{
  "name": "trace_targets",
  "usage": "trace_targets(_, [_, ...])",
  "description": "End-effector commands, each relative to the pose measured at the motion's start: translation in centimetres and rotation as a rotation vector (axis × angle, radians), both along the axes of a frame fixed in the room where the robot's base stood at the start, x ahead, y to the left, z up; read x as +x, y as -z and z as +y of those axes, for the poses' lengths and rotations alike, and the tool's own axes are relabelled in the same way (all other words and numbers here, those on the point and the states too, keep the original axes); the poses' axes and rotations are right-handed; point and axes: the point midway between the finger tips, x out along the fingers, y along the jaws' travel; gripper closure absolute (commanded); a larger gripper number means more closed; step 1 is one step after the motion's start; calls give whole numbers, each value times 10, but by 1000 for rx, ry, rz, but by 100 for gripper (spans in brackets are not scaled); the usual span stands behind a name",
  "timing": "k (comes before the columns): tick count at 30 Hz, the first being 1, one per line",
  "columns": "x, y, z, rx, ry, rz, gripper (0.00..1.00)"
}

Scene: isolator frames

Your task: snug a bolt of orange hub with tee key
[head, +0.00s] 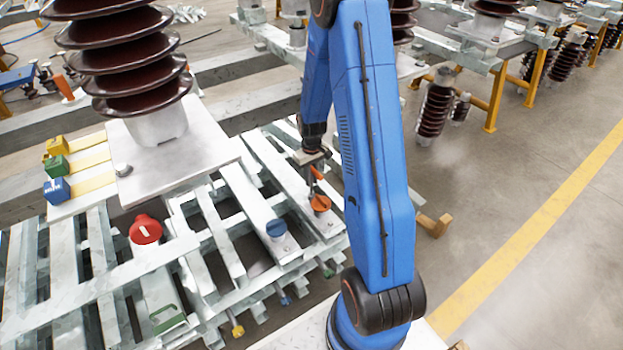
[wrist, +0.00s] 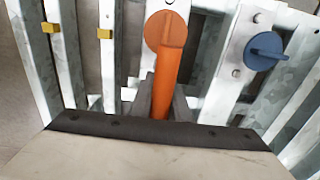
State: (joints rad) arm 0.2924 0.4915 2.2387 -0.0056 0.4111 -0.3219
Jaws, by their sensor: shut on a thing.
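The orange hub (head: 320,203) is a round disc on a pale metal rail, left of my blue arm in the head view. It shows at the top middle of the wrist view (wrist: 157,28). My gripper (wrist: 165,108) is shut on an orange bar (wrist: 172,80), which looks like the tee key. The bar reaches from between the fingers toward the orange hub and overlaps it in the wrist view. I cannot tell whether its far end touches the hub or a bolt.
A blue hub (head: 276,229) with a raised bar sits beside the orange one; it also shows in the wrist view (wrist: 264,50). A red hub (head: 145,229) is farther left. Slatted metal frames surround the hubs.

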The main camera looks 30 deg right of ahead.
Motion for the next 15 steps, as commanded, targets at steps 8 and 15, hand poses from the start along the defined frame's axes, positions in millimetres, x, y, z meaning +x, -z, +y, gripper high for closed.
trace_targets(8, [0,6,0,0,0,1,100])
trace_targets(15, [0,11,0,0,0,1,100])
